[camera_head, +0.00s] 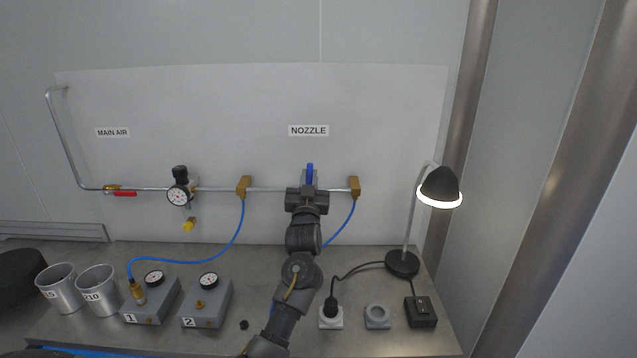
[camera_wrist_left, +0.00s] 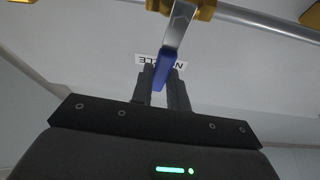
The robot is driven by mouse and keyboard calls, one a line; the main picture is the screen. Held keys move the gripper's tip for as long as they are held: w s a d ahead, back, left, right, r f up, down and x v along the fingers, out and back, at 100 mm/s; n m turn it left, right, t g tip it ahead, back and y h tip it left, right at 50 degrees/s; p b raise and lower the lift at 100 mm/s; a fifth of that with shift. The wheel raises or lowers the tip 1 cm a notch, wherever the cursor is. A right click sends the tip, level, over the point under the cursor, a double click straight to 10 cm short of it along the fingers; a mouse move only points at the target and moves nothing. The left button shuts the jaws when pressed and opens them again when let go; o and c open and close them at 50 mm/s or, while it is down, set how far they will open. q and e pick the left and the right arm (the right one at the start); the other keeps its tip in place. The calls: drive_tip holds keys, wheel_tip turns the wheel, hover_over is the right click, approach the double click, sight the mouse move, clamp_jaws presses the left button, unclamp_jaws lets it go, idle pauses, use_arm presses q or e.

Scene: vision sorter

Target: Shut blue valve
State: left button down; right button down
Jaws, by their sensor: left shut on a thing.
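The blue valve handle (camera_head: 310,170) stands upright from the metal pipe below the NOZZLE label (camera_head: 308,130). In the left wrist view the blue-sleeved handle (camera_wrist_left: 166,70) sits between the fingers, with its bare metal part running up to the brass valve body (camera_wrist_left: 190,8). My left gripper (camera_wrist_left: 164,82) is shut on the blue handle. In the head view the gripper and arm hide the valve body and the pipe behind them. My right gripper is not in view.
The pipe (camera_head: 270,189) runs along the back panel. A red-handled valve (camera_head: 125,193), a pressure gauge regulator (camera_head: 178,195) and brass blocks (camera_head: 244,186) are on it. The bench holds two metal cups (camera_head: 98,292), two gauge boxes (camera_head: 207,303) and a lit lamp (camera_head: 440,186).

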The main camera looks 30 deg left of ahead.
use_arm(q)
drive_tip(key=shift+s+a+n+y, duration=0.15)
drive_tip(key=shift+a+n+y, duration=0.2)
drive_tip(key=shift+n, duration=0.35)
drive_tip(key=shift+d+r, duration=0.1)
drive_tip(key=c, duration=1.4)
unclamp_jaws()
drive_tip(key=shift+o, duration=0.2)
drive_tip(key=shift+s+d+f+b, duration=0.25)
drive_tip(key=shift+s+f+b, duration=0.1)
drive_tip(key=shift+f+b, duration=0.05)
drive_tip(key=b+v, duration=0.3)
drive_tip(key=v, duration=0.6)
drive_tip(key=shift+s+d, duration=0.2)
drive_tip(key=shift+s, duration=0.2)
